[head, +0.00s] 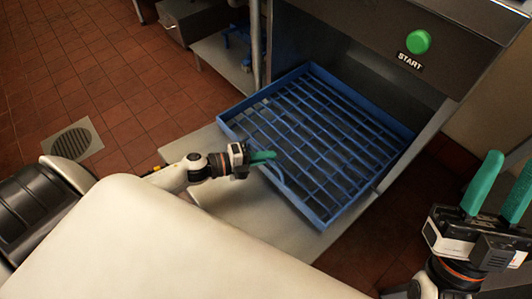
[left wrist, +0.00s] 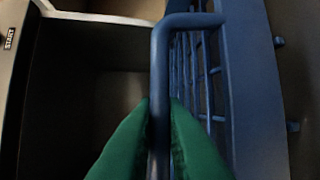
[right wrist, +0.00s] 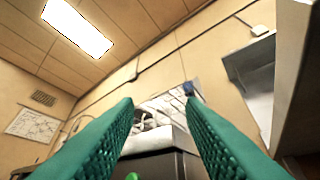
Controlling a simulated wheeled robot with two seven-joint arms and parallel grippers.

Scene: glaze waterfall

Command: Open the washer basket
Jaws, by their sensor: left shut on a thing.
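The blue washer basket (head: 310,140) is a gridded rack that sits partly out of the washer's opening, over a metal shelf. Its blue handle (left wrist: 160,75) shows large in the left wrist view, with the basket wall (left wrist: 245,90) to its right. My left gripper (head: 264,156) is at the basket's near left side, its green fingers (left wrist: 160,135) shut on the handle bar. My right gripper (head: 497,185) is at the right of the head view, away from the basket, its green fingers apart and empty. In the right wrist view they are also apart (right wrist: 160,125).
The washer (head: 400,45) has a green START button (head: 418,41) on its front panel. The metal shelf (head: 270,225) extends out under the basket. A tiled floor with a drain grate (head: 72,142) lies clear at left.

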